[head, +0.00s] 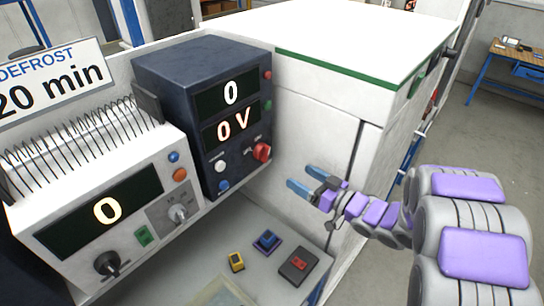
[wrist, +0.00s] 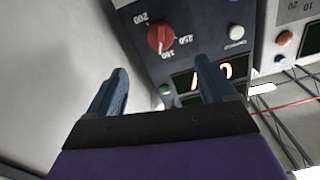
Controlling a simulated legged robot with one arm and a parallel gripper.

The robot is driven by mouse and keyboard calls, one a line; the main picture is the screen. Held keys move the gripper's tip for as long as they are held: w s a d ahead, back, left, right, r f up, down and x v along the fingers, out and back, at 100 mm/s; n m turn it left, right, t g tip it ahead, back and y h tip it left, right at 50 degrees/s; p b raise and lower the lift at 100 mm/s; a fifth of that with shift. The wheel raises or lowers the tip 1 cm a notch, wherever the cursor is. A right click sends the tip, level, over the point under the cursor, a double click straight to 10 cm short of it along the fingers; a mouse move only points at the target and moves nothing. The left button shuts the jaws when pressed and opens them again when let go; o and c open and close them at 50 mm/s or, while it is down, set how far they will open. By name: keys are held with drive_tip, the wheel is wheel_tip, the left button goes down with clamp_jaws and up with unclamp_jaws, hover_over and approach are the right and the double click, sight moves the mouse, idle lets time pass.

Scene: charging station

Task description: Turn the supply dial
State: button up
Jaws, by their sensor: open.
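The supply dial is a red knob (head: 262,152) on the lower right of the dark blue power supply's front (head: 239,138). The supply's two displays read 0 and 0 V in the head view. In the wrist view the red dial (wrist: 160,38) sits beyond and between my fingertips, with small white numbers around it that are hard to read. My gripper (head: 303,178) is open and empty, with blue fingers. It is to the right of the dial and a little lower, apart from it. The fingers also show in the wrist view (wrist: 162,68).
A white unit (head: 95,215) with a coil on top and a display reading 0 stands left of the supply. A white cabinet (head: 300,125) stands behind my gripper. Small yellow (head: 236,262), blue (head: 267,241) and dark (head: 298,266) items lie on the surface below.

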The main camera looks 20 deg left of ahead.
sight(263, 153)
drive_tip(key=x, duration=1.3)
drive_tip(key=shift+a+b, duration=0.35)
drive_tip(key=shift+b, duration=0.05)
drive_tip(key=shift+w, duration=0.15)
drive_tip(key=shift+c, duration=0.5)
drive_tip(key=c, duration=1)
drive_tip(key=shift+o, duration=0.2)
drive_tip(key=shift+w+r+n+b, duration=0.1)
drive_tip(key=shift+n+b, duration=0.85)
drive_tip(key=shift+n, duration=1.05)
drive_tip(key=o, duration=1.1)
drive_tip(key=shift+c, duration=0.2)
